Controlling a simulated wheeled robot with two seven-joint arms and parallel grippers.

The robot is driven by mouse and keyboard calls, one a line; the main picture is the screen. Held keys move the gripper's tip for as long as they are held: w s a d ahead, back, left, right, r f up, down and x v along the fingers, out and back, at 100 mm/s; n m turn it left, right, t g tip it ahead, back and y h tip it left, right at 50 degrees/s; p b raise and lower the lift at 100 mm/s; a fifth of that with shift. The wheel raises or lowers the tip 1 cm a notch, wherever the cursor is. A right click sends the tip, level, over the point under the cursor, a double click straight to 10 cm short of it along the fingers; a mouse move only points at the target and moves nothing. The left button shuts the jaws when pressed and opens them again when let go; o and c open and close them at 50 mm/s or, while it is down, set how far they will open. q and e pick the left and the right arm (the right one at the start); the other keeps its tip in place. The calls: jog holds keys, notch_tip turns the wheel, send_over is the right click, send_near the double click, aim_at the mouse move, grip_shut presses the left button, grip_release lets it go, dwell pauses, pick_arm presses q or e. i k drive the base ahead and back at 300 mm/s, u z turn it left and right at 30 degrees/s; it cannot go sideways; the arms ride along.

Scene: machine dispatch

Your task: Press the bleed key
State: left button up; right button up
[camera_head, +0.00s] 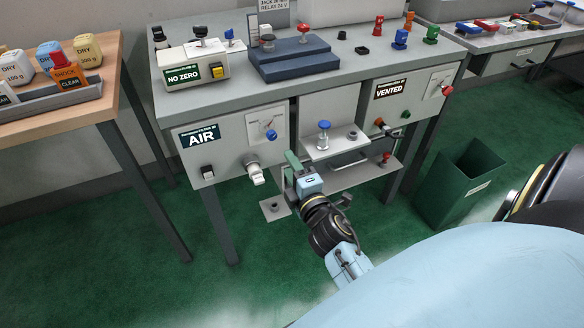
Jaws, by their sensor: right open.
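My right gripper (294,182) is in front of the grey bench, below and left of the small middle shelf, with its jaws open. A green flat piece (293,160) shows right at its tip; I cannot tell whether they touch. No part is legibly marked as the bleed key. A blue-topped plunger (323,135) stands upright on the small shelf, beside a short grey knob (352,135). The AIR panel (232,145) left of the gripper has a gauge, a black switch and a pale valve handle (256,173). My left gripper is out of view.
The VENTED panel (405,98) is to the right, with a red knob (385,158) lower down. A green bin (460,185) stands on the floor at right. The bench top (350,65) carries several small fittings. A wooden table (110,95) is at left.

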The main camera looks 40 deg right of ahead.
aim_at(208, 176)
jog(key=k, duration=1)
